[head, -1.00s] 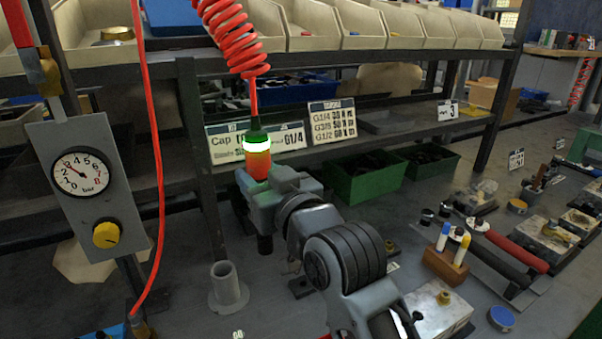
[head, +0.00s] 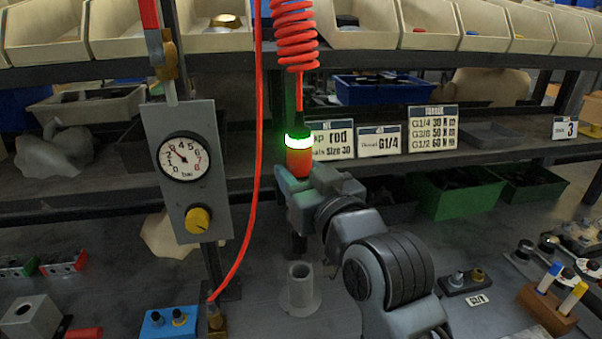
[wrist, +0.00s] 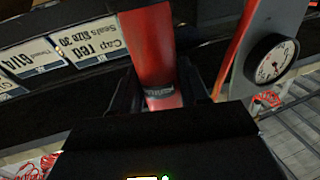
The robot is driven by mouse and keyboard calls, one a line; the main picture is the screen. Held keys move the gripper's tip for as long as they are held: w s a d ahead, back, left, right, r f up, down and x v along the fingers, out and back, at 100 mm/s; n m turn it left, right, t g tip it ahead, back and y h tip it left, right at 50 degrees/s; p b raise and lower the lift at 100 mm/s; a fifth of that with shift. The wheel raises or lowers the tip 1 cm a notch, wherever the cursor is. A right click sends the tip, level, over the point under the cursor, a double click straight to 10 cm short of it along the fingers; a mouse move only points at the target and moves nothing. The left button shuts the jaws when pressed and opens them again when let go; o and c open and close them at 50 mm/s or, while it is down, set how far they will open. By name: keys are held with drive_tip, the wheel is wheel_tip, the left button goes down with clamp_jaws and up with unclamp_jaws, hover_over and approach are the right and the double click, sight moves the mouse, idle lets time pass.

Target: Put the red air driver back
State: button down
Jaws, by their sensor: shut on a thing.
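The red air driver (head: 299,160) hangs upright below a coiled red hose (head: 296,36), with a lit green-white ring near its top. My gripper (head: 303,182) is shut on it, and the driver is held above the bench. In the wrist view the red driver body (wrist: 150,50) runs between the dark fingers (wrist: 160,97). The driver's lower end is hidden behind my gripper in the head view. A grey hollow holder with a round flange (head: 300,288) stands upright on the bench, below the driver and apart from it.
A gauge panel with a yellow knob (head: 187,170) and a straight red hose (head: 252,190) stand left of the driver. A blue block (head: 168,322) sits at the front left. A green bin (head: 458,192) and a wooden stand (head: 547,308) are to the right.

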drive_tip(key=shift+f+b, duration=1.5)
drive_tip(key=shift+f, duration=0.8)
drive_tip(key=shift+f+b, duration=2.2)
drive_tip(key=shift+f, duration=1.15)
drive_tip(key=c, duration=1)
unclamp_jaws()
drive_tip(key=o, duration=0.5)
drive_tip(key=shift+f, duration=0.15)
drive_tip(key=shift+f, duration=0.15)
